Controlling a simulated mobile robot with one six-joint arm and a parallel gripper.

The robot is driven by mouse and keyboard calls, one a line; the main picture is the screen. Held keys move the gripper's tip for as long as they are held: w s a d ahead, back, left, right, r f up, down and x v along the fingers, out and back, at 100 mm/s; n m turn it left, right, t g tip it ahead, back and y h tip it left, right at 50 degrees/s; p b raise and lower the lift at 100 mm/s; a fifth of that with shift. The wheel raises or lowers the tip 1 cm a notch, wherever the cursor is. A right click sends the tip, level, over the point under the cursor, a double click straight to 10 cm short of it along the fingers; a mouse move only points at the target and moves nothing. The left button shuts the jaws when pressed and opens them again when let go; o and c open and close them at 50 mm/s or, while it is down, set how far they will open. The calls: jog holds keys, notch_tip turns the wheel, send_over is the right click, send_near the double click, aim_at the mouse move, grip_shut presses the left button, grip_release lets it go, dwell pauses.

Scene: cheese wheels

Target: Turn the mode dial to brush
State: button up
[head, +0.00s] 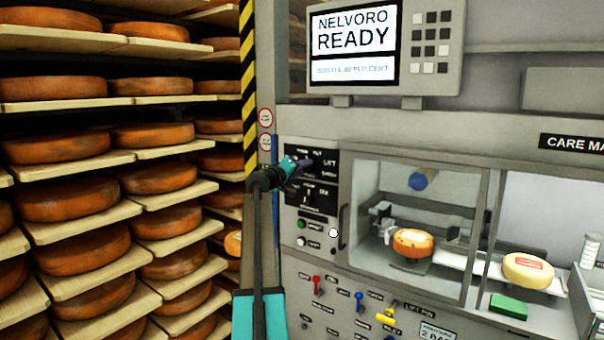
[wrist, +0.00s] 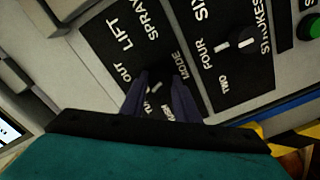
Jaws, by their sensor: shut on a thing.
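The mode dial (wrist: 155,77) is on a black panel (wrist: 115,42), with the labels OUT, LIFT, SPRAY and MODE readable around it in the wrist view. Another label beside the fingers is partly covered and hard to read. My gripper (wrist: 160,92) is shut on the dial, one dark finger on each side of its knob. The fingers hide much of the knob, so I cannot tell which label it points at. In the head view my gripper (head: 303,164) is at the upper black panel (head: 328,158) and covers the dial.
A second dial (wrist: 238,43) labelled STROKES sits close by, with a green button (wrist: 313,26) beyond it. A screen (head: 352,42) reads NELVORO READY. Coloured levers (head: 358,298) line the lower panel. Shelves of cheese wheels (head: 70,206) fill the left. A glass-fronted chamber (head: 362,205) holds a cheese.

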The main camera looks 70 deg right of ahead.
jog(key=n, duration=0.9)
jog(key=shift+d+r+p, duration=0.1)
jog(key=shift+r+p, duration=0.1)
jog(key=shift+p, duration=0.15)
jog(key=shift+n, duration=0.3)
jog(key=o, duration=1)
jog(key=shift+d+f, duration=0.1)
jog(key=shift+f, duration=0.1)
jog(key=shift+a, duration=0.2)
